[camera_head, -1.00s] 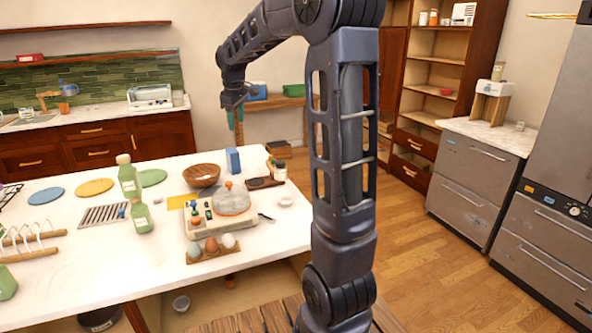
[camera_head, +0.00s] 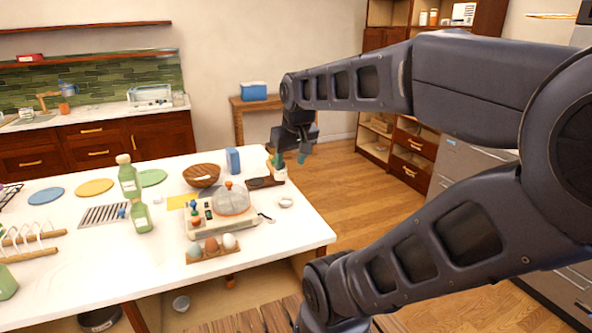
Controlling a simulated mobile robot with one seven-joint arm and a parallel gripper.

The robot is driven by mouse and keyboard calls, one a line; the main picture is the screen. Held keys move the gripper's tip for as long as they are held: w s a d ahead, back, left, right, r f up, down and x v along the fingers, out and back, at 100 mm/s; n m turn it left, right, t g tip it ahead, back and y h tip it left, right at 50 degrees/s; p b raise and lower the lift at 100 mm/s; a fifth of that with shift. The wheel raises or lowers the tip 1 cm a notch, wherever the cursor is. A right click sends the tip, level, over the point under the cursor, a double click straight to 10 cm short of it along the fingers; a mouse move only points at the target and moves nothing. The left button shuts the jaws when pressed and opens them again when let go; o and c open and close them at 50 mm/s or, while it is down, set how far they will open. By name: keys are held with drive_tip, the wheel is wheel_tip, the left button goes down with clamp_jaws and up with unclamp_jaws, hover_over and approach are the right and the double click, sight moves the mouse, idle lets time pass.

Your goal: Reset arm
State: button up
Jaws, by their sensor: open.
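My gripper (camera_head: 290,157) hangs at the end of my folded arm, pointing down near the right back corner of the white table (camera_head: 85,262). Its fingers have teal tips and stand apart with nothing seen between them. It overlaps small bottles at the table's edge in the picture, and I cannot tell how near it is to them. My arm runs across the right half of the view and hides much of the drawers there.
The table holds a glass-domed appliance (camera_head: 233,202), an egg holder (camera_head: 213,252), a wooden bowl (camera_head: 201,175), green bottles (camera_head: 129,180) and a blue box (camera_head: 232,161). A side table with a blue cooler (camera_head: 253,92) stands behind. Wooden floor (camera_head: 335,185) is free right of the table.

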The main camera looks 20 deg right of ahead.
drive_tip(key=s+f, duration=0.1)
drive_tip(key=s+f+m, duration=0.1)
drive_tip(key=s, duration=0.1)
drive_tip(key=shift+d, duration=0.2)
